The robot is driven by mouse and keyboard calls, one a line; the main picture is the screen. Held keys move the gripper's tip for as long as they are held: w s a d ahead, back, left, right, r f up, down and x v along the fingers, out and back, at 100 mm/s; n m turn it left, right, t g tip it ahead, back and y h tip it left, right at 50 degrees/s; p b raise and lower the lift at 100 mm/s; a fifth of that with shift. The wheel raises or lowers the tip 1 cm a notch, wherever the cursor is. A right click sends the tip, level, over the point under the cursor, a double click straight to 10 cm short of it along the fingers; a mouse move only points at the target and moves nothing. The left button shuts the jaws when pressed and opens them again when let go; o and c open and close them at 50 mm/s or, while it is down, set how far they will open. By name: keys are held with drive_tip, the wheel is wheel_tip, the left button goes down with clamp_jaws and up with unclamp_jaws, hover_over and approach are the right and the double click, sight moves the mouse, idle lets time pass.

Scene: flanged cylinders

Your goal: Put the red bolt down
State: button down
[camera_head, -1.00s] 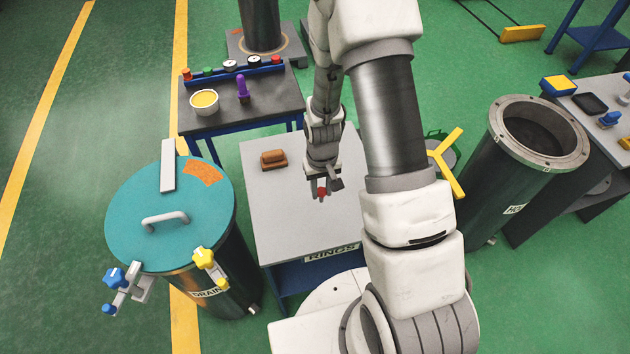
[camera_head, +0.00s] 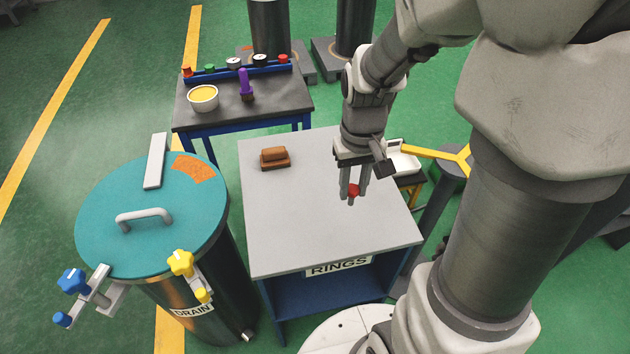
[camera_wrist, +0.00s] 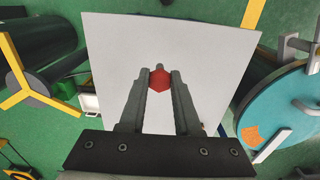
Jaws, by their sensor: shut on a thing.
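My gripper (camera_head: 353,191) is shut on the red bolt (camera_head: 353,189), over the right part of the grey-topped table marked RINGS (camera_head: 285,220). In the wrist view the bolt's red hexagonal head (camera_wrist: 159,80) sits between the two fingertips, with a short grey shank showing beyond it. The pale tabletop (camera_wrist: 215,60) fills the background behind the bolt. The bolt appears to be held above the tabletop; the exact gap is hard to tell.
The teal-lidded DRAIN drum (camera_head: 190,220) stands left of the table. A dark bench (camera_head: 285,100) with a yellow-filled cup (camera_head: 203,97) is behind. The table's middle and front are clear.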

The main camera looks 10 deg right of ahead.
drive_tip(key=shift+w+a+f+b, duration=0.35)
drive_tip(key=shift+w+a+f, duration=0.65)
drive_tip(key=shift+w+f, duration=0.75)
drive_tip(key=shift+w+a+f+b, duration=0.3)
drive_tip(key=shift+w+a+f, duration=0.65)
drive_tip(key=shift+w+f, duration=0.8)
drive_tip(key=shift+w+a+f+b, duration=0.35)
drive_tip(key=shift+w+a+f, duration=0.65)
drive_tip(key=shift+w+f, duration=0.75)
drive_tip(key=shift+s+f, duration=0.25)
drive_tip(key=shift+f, duration=0.05)
drive_tip(key=shift+f, duration=0.15)
drive_tip(key=c, duration=0.6)
unclamp_jaws()
drive_tip(key=shift+r, duration=0.2)
